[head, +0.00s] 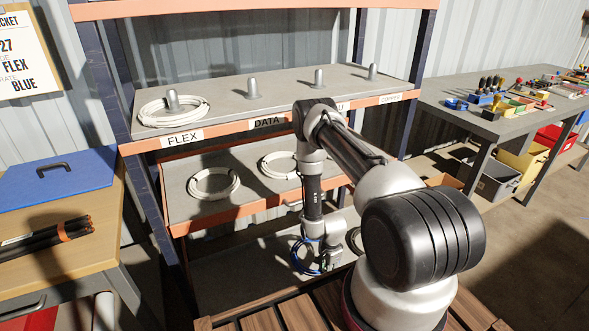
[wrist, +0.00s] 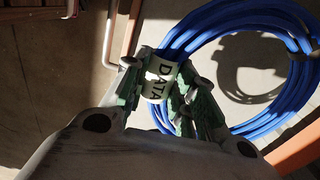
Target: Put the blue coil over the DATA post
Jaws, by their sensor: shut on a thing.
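My gripper (head: 326,263) is low in front of the shelving in the head view, beneath my arm. In the wrist view my gripper (wrist: 168,82) is shut on the blue coil (wrist: 208,25) at a white tag reading DATA. The blue coil (head: 301,256) hangs from the jaws and also shows in the head view, well below the top shelf. The DATA post (head: 252,88) is a short grey peg on the top shelf behind the DATA label (head: 267,123). It is bare.
A white coil (head: 155,119) lies around the FLEX post (head: 172,98). Two bare posts stand right of DATA. White coils (head: 229,190) are on the middle shelf. Orange shelf edges and a dark upright lie close to my arm. A wall ticket (head: 24,62) shows FLEX and BLUE.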

